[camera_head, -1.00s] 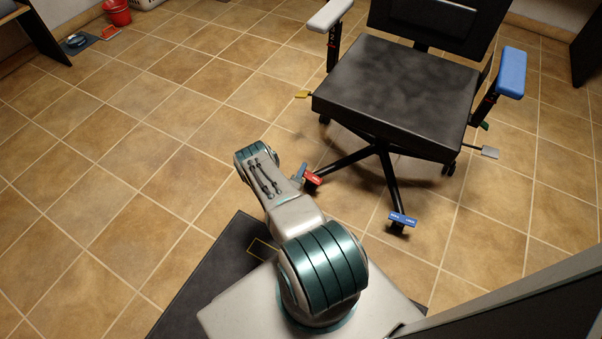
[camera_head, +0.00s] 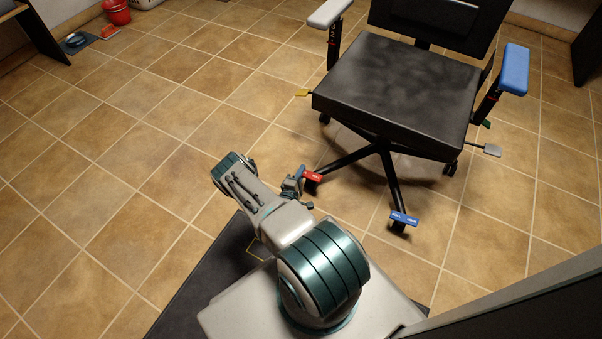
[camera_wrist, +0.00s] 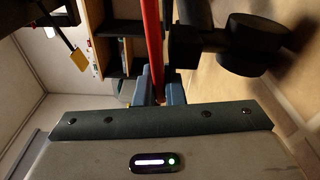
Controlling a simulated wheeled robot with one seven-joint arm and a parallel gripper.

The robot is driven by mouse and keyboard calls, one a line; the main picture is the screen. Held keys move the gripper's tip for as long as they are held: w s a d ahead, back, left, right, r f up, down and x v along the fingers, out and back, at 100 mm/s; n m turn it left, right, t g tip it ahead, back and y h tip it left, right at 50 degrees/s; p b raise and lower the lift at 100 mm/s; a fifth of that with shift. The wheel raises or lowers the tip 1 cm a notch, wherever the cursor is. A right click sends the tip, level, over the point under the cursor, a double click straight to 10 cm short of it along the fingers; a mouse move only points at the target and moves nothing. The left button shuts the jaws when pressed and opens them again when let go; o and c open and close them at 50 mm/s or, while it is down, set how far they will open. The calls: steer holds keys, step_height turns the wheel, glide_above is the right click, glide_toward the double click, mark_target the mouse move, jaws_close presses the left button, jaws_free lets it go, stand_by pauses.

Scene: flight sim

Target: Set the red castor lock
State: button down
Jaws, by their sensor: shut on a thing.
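The red castor lock (camera_head: 313,176) is a small red tab with white lettering on the castor at the end of a chair leg. My gripper (camera_head: 300,173) reaches it from the left in the head view. In the wrist view the lock shows as a long red bar (camera_wrist: 152,45) running up from between the blue-grey fingers of my gripper (camera_wrist: 158,92), which are shut on it. Black castor wheels (camera_wrist: 250,45) lie just right of the bar. The lock's held end is mostly hidden by the fingers.
The black office chair (camera_head: 395,95) stands above the castors. A blue castor lock (camera_head: 403,219) sits on the neighbouring leg. A yellow lever (camera_head: 302,93) and a grey paddle (camera_head: 486,149) stick out under the seat.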

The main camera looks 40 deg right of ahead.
steer(key=shift+f+n, duration=0.1)
steer(key=shift+n, duration=0.3)
steer(key=c, duration=1.5)
jaws_free()
steer(key=p+v, duration=0.4)
steer(key=v, duration=1)
steer(key=shift+d, duration=0.1)
